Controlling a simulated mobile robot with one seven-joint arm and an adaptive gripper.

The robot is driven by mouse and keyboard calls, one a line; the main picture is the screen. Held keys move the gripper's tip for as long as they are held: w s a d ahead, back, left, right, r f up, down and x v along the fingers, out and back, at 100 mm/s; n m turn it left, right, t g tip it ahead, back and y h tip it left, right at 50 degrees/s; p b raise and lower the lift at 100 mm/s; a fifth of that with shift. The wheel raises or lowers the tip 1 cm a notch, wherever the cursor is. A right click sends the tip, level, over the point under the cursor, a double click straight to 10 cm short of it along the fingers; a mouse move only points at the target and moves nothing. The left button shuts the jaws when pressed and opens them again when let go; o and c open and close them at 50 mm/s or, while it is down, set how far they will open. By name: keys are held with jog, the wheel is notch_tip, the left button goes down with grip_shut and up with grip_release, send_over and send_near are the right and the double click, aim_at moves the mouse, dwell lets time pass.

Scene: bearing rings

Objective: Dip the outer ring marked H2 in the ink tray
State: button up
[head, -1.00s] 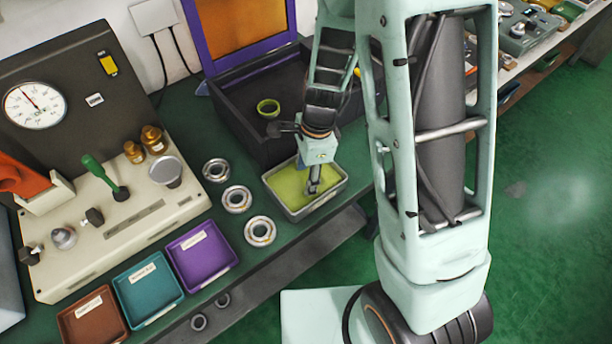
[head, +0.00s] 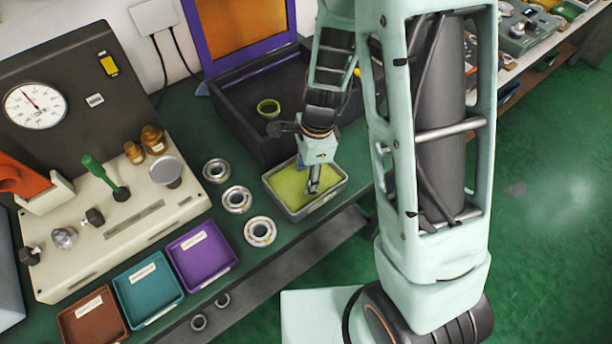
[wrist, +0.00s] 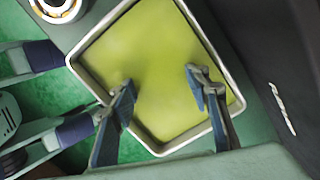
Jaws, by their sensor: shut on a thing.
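The ink tray (head: 334,197) is a shallow grey-rimmed pan of yellow-green ink on the bench, and it fills the middle of the wrist view (wrist: 84,75). My gripper (head: 312,191) points down into the tray, and its fingertips are at the ink in the wrist view (wrist: 158,92). The two fingers are spaced apart, shut on the outer ring. The ring itself cannot be made out against the ink, and its H2 mark is not visible.
Purple (head: 230,267), teal (head: 152,318) and brown (head: 92,338) bins line the front edge.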

notch_tip(320, 180, up, 8)
jog(key=p, duration=0.7)
jog(key=shift+r+p, duration=0.2)
jog(key=shift+p, duration=0.15)
dwell(1.2)
